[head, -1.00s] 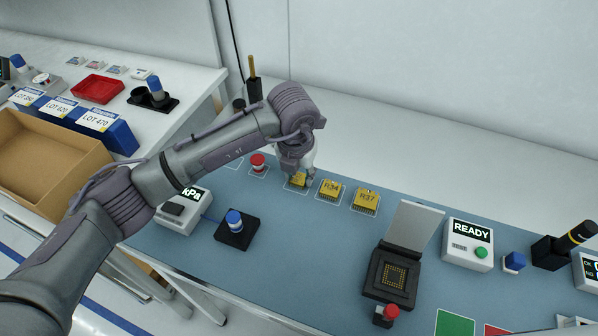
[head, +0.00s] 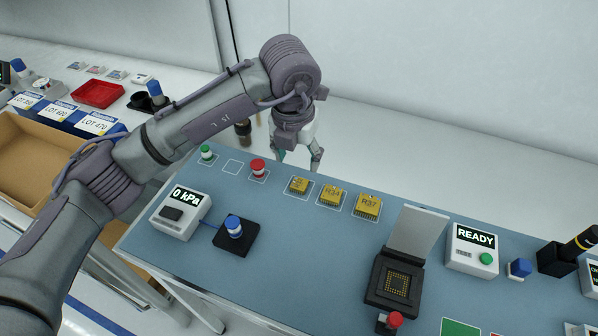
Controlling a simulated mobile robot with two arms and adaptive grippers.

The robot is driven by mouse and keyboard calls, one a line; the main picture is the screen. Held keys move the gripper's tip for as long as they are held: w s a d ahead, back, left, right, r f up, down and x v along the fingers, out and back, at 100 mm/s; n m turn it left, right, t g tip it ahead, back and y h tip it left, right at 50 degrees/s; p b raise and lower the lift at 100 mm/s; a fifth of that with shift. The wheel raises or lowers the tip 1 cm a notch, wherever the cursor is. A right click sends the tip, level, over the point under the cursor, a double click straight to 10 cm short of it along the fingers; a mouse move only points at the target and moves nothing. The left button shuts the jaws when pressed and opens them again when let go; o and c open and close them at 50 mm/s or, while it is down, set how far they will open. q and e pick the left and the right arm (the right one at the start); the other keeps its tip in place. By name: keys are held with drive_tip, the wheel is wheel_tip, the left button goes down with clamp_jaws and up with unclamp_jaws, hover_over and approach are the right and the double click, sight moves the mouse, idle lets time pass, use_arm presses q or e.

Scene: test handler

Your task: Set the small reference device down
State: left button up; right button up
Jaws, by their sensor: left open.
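Three yellow chip devices sit in a row in outlined spots on the blue mat: the leftmost one (head: 299,186), the one marked R34 (head: 332,196) and the one marked R37 (head: 368,205). My left gripper (head: 297,166) is open and empty. It hangs above and behind the leftmost device, apart from it, with its fingers pointing down. The leftmost device lies flat in its outline; its marking is too small to read. My right gripper is not in view.
An open test socket (head: 392,283) with raised lid stands at the right front, near a READY box (head: 472,247). A red-topped piece (head: 258,168) and a green-topped piece (head: 206,153) stand left of the devices. A kPa gauge (head: 180,213) and a blue-topped tool (head: 234,228) stand at the left front.

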use_arm(q)
drive_tip(key=r, duration=0.3)
drive_tip(key=shift+s+a+r, duration=0.1)
drive_tip(key=shift+s+r, duration=0.15)
